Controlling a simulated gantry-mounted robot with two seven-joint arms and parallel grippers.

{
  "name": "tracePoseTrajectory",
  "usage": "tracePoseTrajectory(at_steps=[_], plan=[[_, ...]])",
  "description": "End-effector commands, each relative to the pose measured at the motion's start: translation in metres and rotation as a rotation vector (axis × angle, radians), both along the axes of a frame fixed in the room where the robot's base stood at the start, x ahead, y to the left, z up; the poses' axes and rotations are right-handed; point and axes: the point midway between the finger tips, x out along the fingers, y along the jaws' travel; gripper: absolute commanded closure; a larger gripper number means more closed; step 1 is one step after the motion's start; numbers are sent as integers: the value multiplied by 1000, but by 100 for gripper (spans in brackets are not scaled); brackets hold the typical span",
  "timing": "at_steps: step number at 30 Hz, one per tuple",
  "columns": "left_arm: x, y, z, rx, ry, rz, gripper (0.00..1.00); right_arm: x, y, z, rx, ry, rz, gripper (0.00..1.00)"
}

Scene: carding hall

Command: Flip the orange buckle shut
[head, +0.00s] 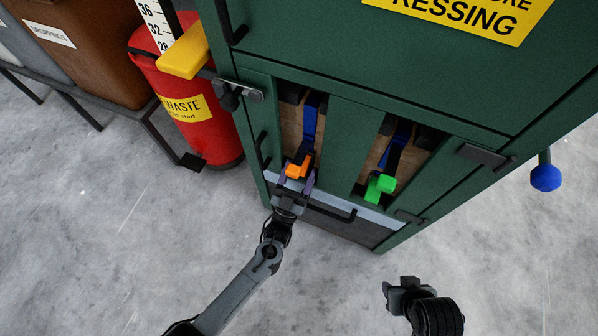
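The orange buckle (297,168) is at the lower end of a blue strap (309,122) in the left opening of the green machine. It looks tilted outward, but its exact angle is hard to tell. My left gripper (297,183) reaches up from below, with its purplish fingers spread apart on either side of the buckle's lower part. Whether they touch it is unclear. My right gripper (402,289) is low in the picture, away from the machine, with nothing visible in it. Its finger gap is too small to judge.
A green buckle (381,186) on another strap is in the right opening. A black bar handle (330,210) runs below the openings. A red waste bin (197,118) and a yellow block (184,52) are at left. A blue knob (545,177) sticks out right. The floor in front is clear.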

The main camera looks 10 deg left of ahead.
Motion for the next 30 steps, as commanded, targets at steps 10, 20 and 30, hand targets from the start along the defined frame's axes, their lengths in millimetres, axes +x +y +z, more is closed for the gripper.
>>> tracePoseTrajectory(at_steps=[10,20,30], plan=[[-13,3,-9,1,3,0,34,0,-1,7,-4,0,3,57],[-57,14,-41,0,3,1,34,0,-2,22,-10,1,6,57],[-84,21,-61,0,0,0,34,0,-2,26,-7,1,5,57]])
